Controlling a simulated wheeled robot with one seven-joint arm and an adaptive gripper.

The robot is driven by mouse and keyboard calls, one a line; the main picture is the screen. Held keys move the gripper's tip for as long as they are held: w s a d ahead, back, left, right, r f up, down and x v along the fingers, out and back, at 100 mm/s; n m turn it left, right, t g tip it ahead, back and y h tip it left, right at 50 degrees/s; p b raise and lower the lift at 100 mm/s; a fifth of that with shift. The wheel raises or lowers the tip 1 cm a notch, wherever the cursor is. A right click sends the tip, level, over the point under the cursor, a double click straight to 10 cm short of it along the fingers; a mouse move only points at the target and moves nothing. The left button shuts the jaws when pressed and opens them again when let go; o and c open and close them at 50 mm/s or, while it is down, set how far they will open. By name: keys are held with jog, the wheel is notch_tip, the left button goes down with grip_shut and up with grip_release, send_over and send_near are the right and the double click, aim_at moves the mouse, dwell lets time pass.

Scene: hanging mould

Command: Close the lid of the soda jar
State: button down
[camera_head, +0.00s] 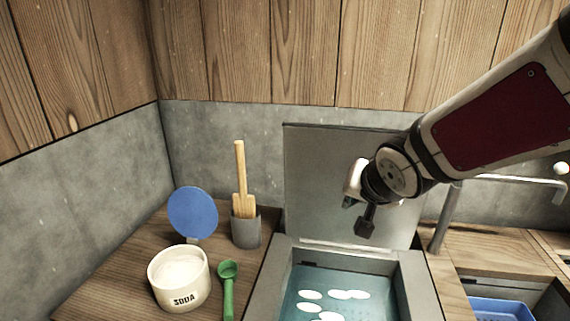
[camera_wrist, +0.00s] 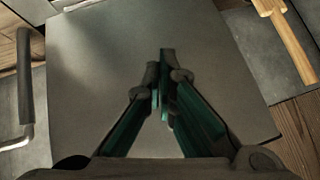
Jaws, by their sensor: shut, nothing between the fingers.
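The soda jar (camera_head: 180,292) is a white round tub marked SODA, standing on the wooden counter at the lower left in the head view. White powder shows inside it. Its blue round lid (camera_head: 193,212) stands raised, nearly upright, at the jar's back edge. My gripper (camera_head: 366,228) is shut and empty, well to the right of the jar, in front of the raised grey cover and above the basin. In the wrist view the fingertips (camera_wrist: 165,100) meet over the grey cover. The jar and its lid are not in the wrist view.
A green scoop (camera_head: 228,287) lies right of the jar. A grey holder (camera_head: 246,231) with a wooden spatula (camera_head: 240,185) stands behind it. The grey cover (camera_head: 315,180) stands open behind a water basin (camera_head: 262,290) with white discs. A tap (camera_head: 445,220) and blue tray (camera_head: 503,310) are at right.

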aim_at(196, 211)
jog(key=w+a+f+m+y+b, duration=0.1)
jog(key=w+a+f+y+b, duration=0.1)
jog(key=a, duration=0.9)
jog(key=w+a+f+m+y+b, duration=0.1)
jog(key=w+a+f+y, duration=0.3)
jog(key=a, duration=0.7)
jog(key=w+a+f+m+g+y+b, duration=0.1)
jog(key=w+a+f+m+y+b, duration=0.1)
jog(key=w+a+y, duration=0.4)
jog(key=a+f+m+y, duration=0.1)
jog(key=a, duration=0.4)
jog(key=shift+w+a+f+y+b, duration=0.15)
jog(key=shift+w+y+b, duration=0.1)
jog(key=shift+y+b, duration=0.05)
